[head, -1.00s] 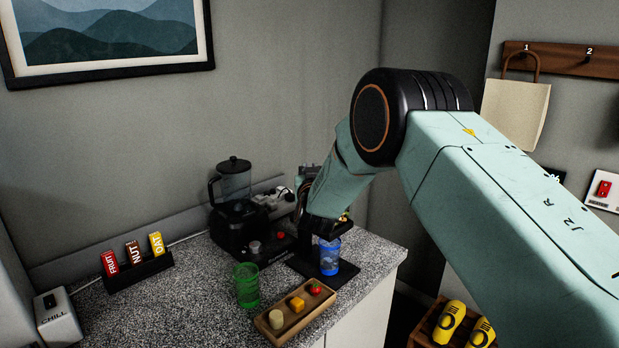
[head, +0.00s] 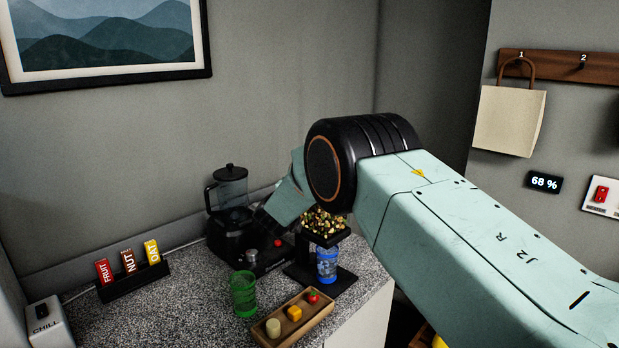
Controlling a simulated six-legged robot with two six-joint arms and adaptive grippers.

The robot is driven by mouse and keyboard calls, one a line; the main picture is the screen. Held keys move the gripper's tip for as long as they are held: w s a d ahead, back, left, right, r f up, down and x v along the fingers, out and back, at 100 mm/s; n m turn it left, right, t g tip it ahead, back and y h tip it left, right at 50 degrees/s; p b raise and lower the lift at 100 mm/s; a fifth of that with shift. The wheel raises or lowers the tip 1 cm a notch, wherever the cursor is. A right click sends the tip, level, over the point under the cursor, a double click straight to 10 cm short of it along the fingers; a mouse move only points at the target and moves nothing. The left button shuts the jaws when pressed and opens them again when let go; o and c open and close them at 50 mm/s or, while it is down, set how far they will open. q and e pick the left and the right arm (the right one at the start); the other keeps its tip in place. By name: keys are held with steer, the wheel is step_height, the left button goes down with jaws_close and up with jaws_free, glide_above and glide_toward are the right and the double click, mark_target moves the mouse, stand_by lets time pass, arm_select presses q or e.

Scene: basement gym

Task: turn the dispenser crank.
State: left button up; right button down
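The dispenser (head: 325,239) stands on the counter, with a heap of mixed brown, yellow and red pieces on top. A blue cup (head: 327,266) stands under it on its dark base. A small red knob (head: 278,243) shows left of the dispenser; I cannot tell whether it belongs to the crank. No crank arm can be made out. My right arm reaches in from the right, in front of the dispenser's upper part. My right gripper (head: 264,222) is dark against the blender, left of the dispenser, and its fingers cannot be made out. My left gripper is out of view.
A black blender (head: 230,190) stands close behind and left. A green cup (head: 243,294) and a wooden tray (head: 289,326) with several small items are in front. A rack (head: 136,282) with FRUIT, NUT and OAT blocks is at left. Speckled counter (head: 185,315) is free between.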

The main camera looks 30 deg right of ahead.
steer(key=shift+r, duration=0.1)
stand_by(0.8)
steer(key=c, duration=1.7)
jaws_free()
steer(key=o, duration=0.4)
steer(key=shift+s+r, duration=0.1)
steer(key=shift+s, duration=0.15)
steer(key=shift+o, duration=0.2)
steer(key=shift+w, duration=0.1)
steer(key=shift+w, duration=0.1)
steer(key=shift+a+f, duration=0.1)
steer(key=shift+f, duration=0.1)
steer(key=v, duration=1.2)
steer(key=shift+r, duration=0.15)
